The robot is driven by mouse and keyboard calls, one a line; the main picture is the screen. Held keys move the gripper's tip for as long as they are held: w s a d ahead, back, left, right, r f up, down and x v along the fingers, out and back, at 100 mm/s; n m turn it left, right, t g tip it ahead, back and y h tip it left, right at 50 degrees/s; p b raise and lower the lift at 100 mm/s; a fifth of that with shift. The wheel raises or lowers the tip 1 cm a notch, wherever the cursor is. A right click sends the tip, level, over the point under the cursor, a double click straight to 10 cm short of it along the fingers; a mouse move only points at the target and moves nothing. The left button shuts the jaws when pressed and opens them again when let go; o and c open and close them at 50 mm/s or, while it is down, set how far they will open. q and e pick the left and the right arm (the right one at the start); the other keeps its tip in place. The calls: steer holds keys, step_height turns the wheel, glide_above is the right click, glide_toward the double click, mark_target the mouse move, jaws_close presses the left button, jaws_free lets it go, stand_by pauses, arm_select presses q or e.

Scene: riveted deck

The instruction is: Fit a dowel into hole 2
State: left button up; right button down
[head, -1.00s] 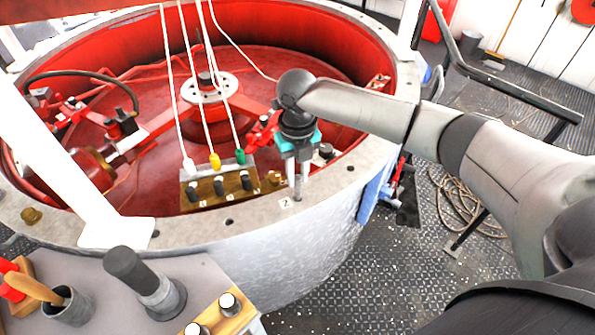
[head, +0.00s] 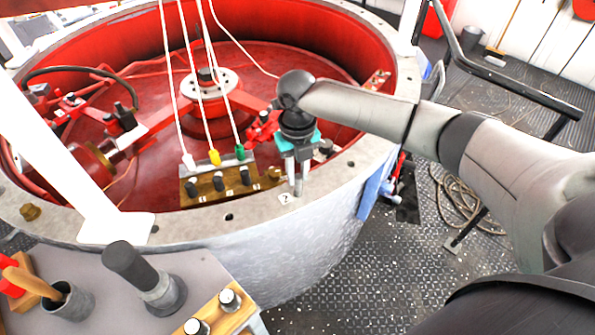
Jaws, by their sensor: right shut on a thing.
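My right gripper (head: 297,162) points down over the front rim of the big round housing. It is shut on a grey metal dowel (head: 298,185), held upright between its fingers. The dowel's lower end is at the rim (head: 255,212), just right of the white label "2" (head: 285,198). Hole 2 itself does not show; the dowel covers that spot. I cannot tell whether the dowel's tip is in the hole or just above it. Another dark hole (head: 229,217) shows in the rim to the left. My left gripper is out of view.
A brass block with several dark plugs (head: 218,184) stands just inside the rim, with white cords rising above it. Front left, a bench holds a wooden block (head: 236,316) with metal pegs, a dark-handled tool (head: 125,262) and a grey cup (head: 70,303).

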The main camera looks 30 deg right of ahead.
steer(key=shift+f, duration=0.7)
steer(key=c, duration=0.6)
jaws_free()
steer(key=shift+c, duration=0.2)
step_height(320, 180, up, 15)
steer(key=p, duration=0.2)
steer(key=shift+r, duration=0.15)
